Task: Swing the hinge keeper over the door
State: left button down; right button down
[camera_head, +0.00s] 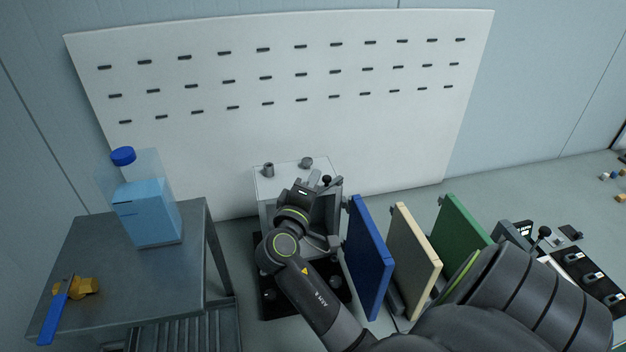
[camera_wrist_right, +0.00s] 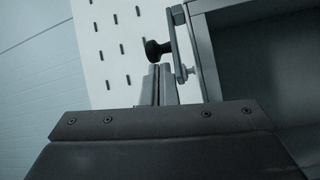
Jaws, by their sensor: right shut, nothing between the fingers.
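A light grey box fixture (camera_head: 268,187) stands in front of the white slotted panel in the head view. A black knob (camera_head: 327,180) shows at its right, beside my right gripper (camera_head: 311,180). In the right wrist view the knob (camera_wrist_right: 157,49) sits on a slim grey keeper bar (camera_wrist_right: 178,52) along the edge of a grey framed part (camera_wrist_right: 204,55), likely the door or its frame. My right gripper (camera_wrist_right: 161,84) is shut and empty, its tips just below the knob in that picture. I cannot tell whether they touch. My arm hides much of the fixture. My left gripper is out of view.
Blue (camera_head: 368,255), cream (camera_head: 413,250) and green (camera_head: 460,232) upright panels stand close to the right of the fixture. A metal table (camera_head: 110,275) at left holds a blue-capped bottle (camera_head: 147,205) and a blue-handled tool (camera_head: 55,310). The slotted panel (camera_head: 270,130) stands behind.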

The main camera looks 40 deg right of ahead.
aim_at(326, 180)
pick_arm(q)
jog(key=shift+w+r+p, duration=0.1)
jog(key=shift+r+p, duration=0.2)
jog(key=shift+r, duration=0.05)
pick_arm(e)
jog(key=shift+s+r+n+t+y, duration=0.1)
jog(key=shift+s+n+t+y, duration=0.45)
jog(key=shift+t, duration=0.35)
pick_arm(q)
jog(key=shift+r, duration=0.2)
pick_arm(e)
jog(key=shift+s+n+t+y, duration=0.25)
jog(key=shift+n+t+y, duration=0.2)
jog(key=shift+n+t, duration=0.15)
jog(key=shift+s+n+t+y+p, duration=0.25)
jog(key=shift+n+t+y+p, duration=0.15)
jog(key=shift+t, duration=0.1)
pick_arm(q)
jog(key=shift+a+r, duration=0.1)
pick_arm(e)
jog(key=shift+s, duration=0.7)
jog(key=shift+s+d, duration=0.15)
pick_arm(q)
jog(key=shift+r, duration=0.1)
